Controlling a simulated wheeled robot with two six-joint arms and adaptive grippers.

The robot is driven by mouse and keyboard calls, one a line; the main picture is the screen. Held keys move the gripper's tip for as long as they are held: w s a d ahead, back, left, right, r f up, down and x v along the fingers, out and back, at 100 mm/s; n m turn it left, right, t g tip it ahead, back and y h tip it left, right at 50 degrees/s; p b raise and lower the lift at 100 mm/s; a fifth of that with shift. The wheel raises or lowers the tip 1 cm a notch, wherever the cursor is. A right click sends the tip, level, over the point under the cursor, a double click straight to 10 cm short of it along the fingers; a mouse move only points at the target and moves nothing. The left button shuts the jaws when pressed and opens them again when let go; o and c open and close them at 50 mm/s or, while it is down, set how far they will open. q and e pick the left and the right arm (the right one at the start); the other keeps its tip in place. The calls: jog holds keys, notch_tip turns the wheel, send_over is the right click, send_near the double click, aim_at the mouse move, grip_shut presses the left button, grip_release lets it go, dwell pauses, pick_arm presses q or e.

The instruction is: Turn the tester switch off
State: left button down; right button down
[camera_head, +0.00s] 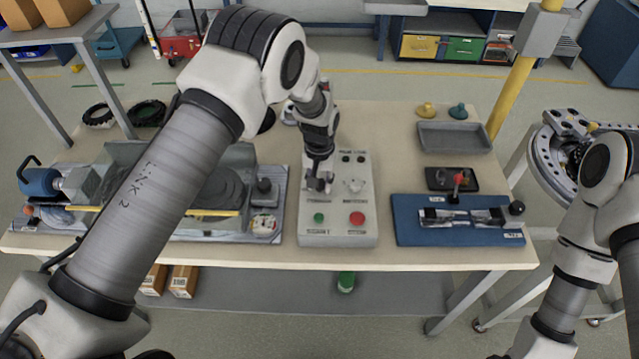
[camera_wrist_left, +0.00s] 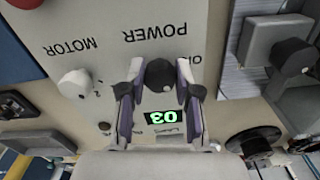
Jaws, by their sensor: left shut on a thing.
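The tester is a pale grey control box (camera_head: 340,236) in the middle of the table. Its front has a green button (camera_head: 319,217) and a red button (camera_head: 357,218). My left gripper (camera_head: 319,184) reaches down onto the box's upper left part. In the left wrist view, my left gripper (camera_wrist_left: 159,80) is shut on a dark round knob (camera_wrist_left: 160,74), one finger on each side. The word POWER stands upside down beside this knob. A white knob (camera_wrist_left: 75,83) marked MOTOR is to its left. A display (camera_wrist_left: 161,118) with green digits shows between the fingers. My right gripper is not visible.
A blue board (camera_head: 410,232) with a clamped part and red-topped lever lies right of the box. A grey tray (camera_head: 455,138) is behind it. A machine with a grey housing (camera_head: 240,155) stands left. A yellow post (camera_head: 508,98) rises beyond the table's right edge.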

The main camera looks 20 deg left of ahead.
pick_arm(q)
jog(key=m, duration=0.3)
jog(key=shift+s+f+m, duration=0.15)
jog(key=shift+f+m, duration=0.05)
jog(key=shift+m, duration=0.2)
jog(key=shift+m+b, duration=0.35)
jog(key=shift+m, duration=1.15)
jog(key=c, duration=0.8)
grip_release()
jog(key=shift+r, duration=0.15)
